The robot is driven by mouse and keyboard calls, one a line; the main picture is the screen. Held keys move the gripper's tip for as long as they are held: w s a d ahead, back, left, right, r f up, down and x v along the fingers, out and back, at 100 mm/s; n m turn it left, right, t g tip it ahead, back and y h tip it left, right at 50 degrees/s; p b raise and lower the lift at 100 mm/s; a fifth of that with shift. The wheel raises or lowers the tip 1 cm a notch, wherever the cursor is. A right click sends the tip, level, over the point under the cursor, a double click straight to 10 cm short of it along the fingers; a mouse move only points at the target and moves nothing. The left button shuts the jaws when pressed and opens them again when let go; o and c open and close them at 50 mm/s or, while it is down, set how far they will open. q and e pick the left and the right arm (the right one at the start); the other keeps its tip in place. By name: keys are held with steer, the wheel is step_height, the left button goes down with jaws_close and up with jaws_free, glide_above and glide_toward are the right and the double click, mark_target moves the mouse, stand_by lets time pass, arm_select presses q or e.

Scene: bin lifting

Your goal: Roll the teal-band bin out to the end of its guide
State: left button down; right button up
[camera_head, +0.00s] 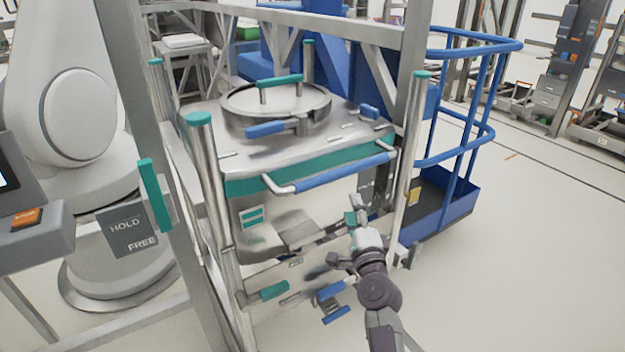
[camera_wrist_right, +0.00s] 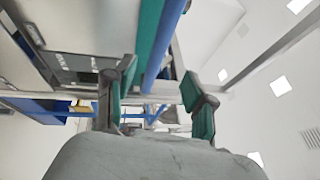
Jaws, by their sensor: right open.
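The teal-band bin (camera_head: 330,220) is a metal box with a teal band around its upper edge, standing between upright posts of a metal frame. A blue bar handle (camera_head: 345,172) runs along its front, and a round lid with a teal handle (camera_head: 279,81) sits on top. My right gripper (camera_head: 356,212) is open in front of the bin, below the blue handle. In the right wrist view, the gripper's teal-padded fingers (camera_wrist_right: 160,95) are apart with nothing held between them; the blue bar (camera_wrist_right: 166,45) shows beyond them. My left gripper is not in view.
A teal lever (camera_head: 154,194) stands by a HOLD/FREE plate (camera_head: 128,232) at left. Teal and blue pedals (camera_head: 334,314) sit low at the bin's front. A blue railed platform (camera_head: 440,205) stands close at right. The floor in front and at right is clear.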

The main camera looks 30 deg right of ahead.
mark_target(341, 172)
steer(key=b+x, duration=0.2)
steer(key=x, duration=1)
steer(key=shift+w+d, duration=0.2)
steer(key=shift+w, duration=0.15)
steer(key=shift+w+d+r, duration=0.15)
steer(key=shift+w+r, duration=0.05)
steer(key=shift+w, duration=0.15)
jaws_close()
